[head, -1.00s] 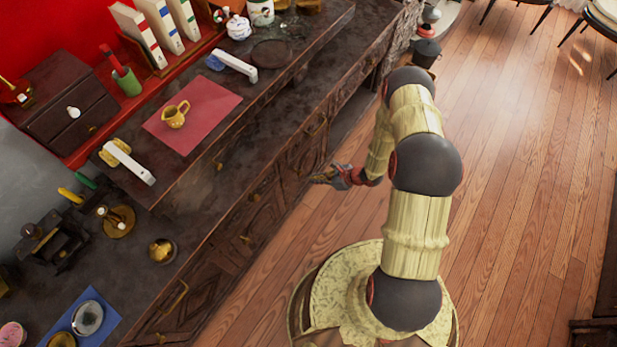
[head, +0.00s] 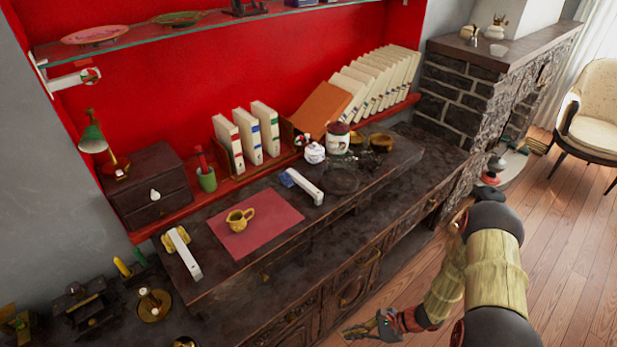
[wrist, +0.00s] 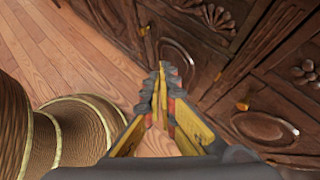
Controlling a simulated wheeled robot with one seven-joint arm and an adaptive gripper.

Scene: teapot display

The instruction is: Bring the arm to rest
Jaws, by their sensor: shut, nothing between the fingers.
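My arm (head: 495,265) shows at the lower right of the head view, folded in front of the cabinet. My gripper (head: 352,333) is low in front of the cabinet doors, beneath the counter's front edge. In the wrist view my gripper (wrist: 161,72) points down toward the floor and the carved doors. Its fingers are closed together with nothing between them. It looks apart from the cabinet, though the exact gap is hard to tell.
The dark cabinet (head: 405,205) holds a red mat (head: 270,232) with a yellow jug (head: 240,219). White-handled objects (head: 303,187) lie beside the mat. Carved doors with knobs (wrist: 244,104) are close to my gripper. Open wooden floor (head: 560,220) lies to the right, with a chair (head: 590,118) farther back.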

